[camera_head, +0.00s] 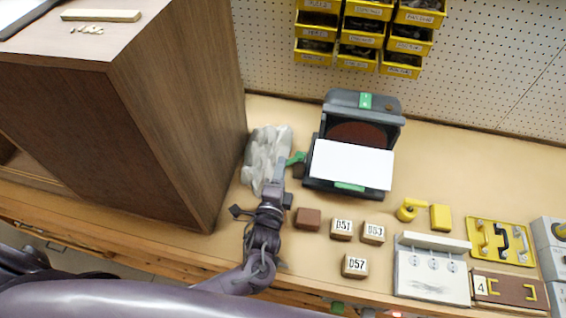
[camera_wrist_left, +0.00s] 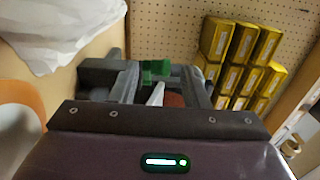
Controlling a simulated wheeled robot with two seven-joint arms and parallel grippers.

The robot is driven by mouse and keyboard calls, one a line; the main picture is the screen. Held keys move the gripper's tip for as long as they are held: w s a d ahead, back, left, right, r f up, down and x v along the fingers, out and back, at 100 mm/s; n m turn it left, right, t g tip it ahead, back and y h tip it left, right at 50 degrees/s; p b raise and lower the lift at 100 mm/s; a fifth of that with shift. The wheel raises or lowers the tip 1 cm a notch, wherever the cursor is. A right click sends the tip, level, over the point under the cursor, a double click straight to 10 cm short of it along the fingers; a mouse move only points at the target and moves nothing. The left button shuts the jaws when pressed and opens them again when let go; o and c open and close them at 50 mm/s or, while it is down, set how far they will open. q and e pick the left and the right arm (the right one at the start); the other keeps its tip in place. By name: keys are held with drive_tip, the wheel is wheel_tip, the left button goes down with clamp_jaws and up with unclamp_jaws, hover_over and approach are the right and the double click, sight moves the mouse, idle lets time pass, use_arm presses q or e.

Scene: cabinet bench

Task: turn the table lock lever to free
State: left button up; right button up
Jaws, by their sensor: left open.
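The green lock lever (camera_head: 296,158) sticks out from the left side of the dark grey disc sander (camera_head: 365,103), beside its tilted table with a white top (camera_head: 350,166). My left gripper (camera_head: 281,166) is just left of the lever, its fingers pointing away toward the back of the bench. In the left wrist view its open fingers (camera_wrist_left: 160,88) have a green part (camera_wrist_left: 155,72) between or beyond them, which looks like the lever. I cannot tell whether they touch it. My right gripper is out of view.
A crumpled grey-white bag (camera_head: 262,155) lies left of the gripper, by a wooden cabinet (camera_head: 180,110). Yellow bins (camera_head: 358,38) hang behind.

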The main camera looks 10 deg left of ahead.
sight(292, 159)
use_arm(q)
drive_tip(key=shift+w+f+b, duration=0.15)
drive_tip(key=shift+w+b, duration=0.3)
drive_tip(key=shift+w, duration=1.2)
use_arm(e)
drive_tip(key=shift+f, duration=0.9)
use_arm(q)
drive_tip(key=shift+r, duration=0.2)
drive_tip(key=shift+c, duration=0.3)
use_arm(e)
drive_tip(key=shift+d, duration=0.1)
